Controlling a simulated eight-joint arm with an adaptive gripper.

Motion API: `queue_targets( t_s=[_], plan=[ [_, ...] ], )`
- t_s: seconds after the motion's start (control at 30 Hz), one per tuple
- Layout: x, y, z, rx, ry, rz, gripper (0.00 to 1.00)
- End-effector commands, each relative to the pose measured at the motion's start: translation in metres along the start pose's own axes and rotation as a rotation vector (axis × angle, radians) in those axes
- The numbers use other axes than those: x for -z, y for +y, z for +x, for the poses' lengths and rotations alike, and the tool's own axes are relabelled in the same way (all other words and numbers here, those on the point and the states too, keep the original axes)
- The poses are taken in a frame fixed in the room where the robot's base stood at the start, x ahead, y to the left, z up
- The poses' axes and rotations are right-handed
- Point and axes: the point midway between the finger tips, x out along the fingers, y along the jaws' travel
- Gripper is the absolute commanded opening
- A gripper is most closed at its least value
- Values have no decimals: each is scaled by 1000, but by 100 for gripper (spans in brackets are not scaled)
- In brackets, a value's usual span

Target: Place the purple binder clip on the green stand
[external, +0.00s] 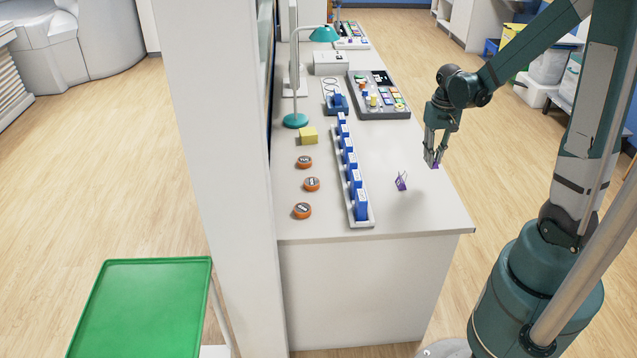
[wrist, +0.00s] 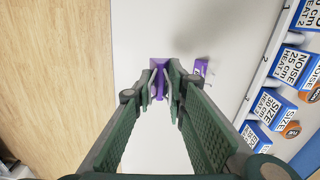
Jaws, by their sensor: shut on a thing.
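My gripper (external: 432,157) hangs over the right edge of the white desk, shut on a purple binder clip (external: 436,165). In the wrist view the held clip (wrist: 157,64) sits between the fingertips (wrist: 160,88), partly hidden by them. A second purple binder clip (external: 401,183) rests on the desk to the left of and nearer than my gripper; it also shows in the wrist view (wrist: 200,68). The green stand (external: 145,305), with a flat, bare top and a low rim, is at the lower left, apart from the desk and beyond the white pillar.
A white rack of blue boxes (external: 354,180) runs along the desk (external: 415,217). Several orange discs (external: 303,211), a yellow block (external: 308,135) and a teal lamp (external: 295,120) stand left of it. A tall white pillar (external: 215,130) rises between desk and stand.

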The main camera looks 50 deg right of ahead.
Motion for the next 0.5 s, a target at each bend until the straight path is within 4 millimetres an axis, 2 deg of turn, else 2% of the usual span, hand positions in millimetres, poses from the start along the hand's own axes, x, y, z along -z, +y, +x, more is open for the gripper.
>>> queue_targets(
  t_s=[0.5],
  plan=[
    [-5,-94,-23,0,0,-218,5]
  ],
)
